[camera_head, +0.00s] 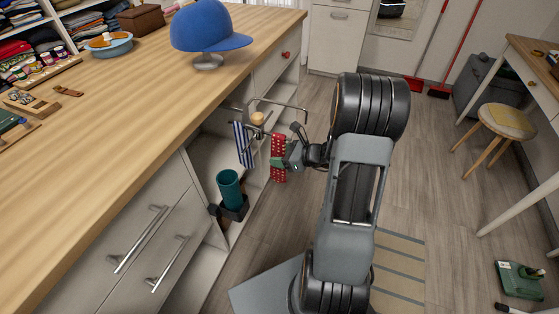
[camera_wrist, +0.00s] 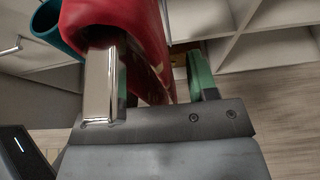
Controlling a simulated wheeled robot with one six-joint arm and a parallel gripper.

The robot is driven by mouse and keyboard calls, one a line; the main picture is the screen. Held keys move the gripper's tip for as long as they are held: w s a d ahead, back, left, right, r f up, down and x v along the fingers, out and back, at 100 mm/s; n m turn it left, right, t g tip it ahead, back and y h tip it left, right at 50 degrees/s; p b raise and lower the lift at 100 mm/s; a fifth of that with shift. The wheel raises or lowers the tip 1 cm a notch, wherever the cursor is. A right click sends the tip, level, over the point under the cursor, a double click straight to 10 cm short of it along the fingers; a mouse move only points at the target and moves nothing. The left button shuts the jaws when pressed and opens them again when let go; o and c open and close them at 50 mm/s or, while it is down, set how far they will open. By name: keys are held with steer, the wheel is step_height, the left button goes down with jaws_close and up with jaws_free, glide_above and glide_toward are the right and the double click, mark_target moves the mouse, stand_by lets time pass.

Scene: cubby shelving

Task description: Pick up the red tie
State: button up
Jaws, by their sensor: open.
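The red tie (camera_head: 279,145) has pale dots and hangs from a metal rack (camera_head: 275,103) at the side of the counter. My gripper (camera_head: 285,162) is at the tie, with a green fingertip across its front. In the wrist view, the red tie (camera_wrist: 125,20) fills the upper left and passes down beside the silver left finger (camera_wrist: 100,85), into the gap of my gripper (camera_wrist: 150,60). The green right finger (camera_wrist: 202,75) stands apart from it. The jaws are open. Whether the left finger touches the tie is unclear.
A blue-and-white striped tie (camera_head: 243,145) hangs left of the red one. A teal cup (camera_head: 230,188) sits in a dark holder below; it also shows in the wrist view (camera_wrist: 45,22). Open cubbies (camera_head: 205,155) lie behind.

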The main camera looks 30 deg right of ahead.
steer(key=shift+w+a+f, duration=0.1)
steer(key=shift+w+a, duration=0.05)
steer(key=shift+c, duration=0.2)
jaws_close()
stand_by(0.4)
steer(key=shift+r, duration=0.4)
steer(key=s+d+p, duration=0.3)
steer(key=s+d, duration=0.9)
steer(key=s, duration=0.1)
steer(key=shift+s+r, duration=0.25)
steer(key=shift+r, duration=0.1)
steer(key=shift+s, duration=0.1)
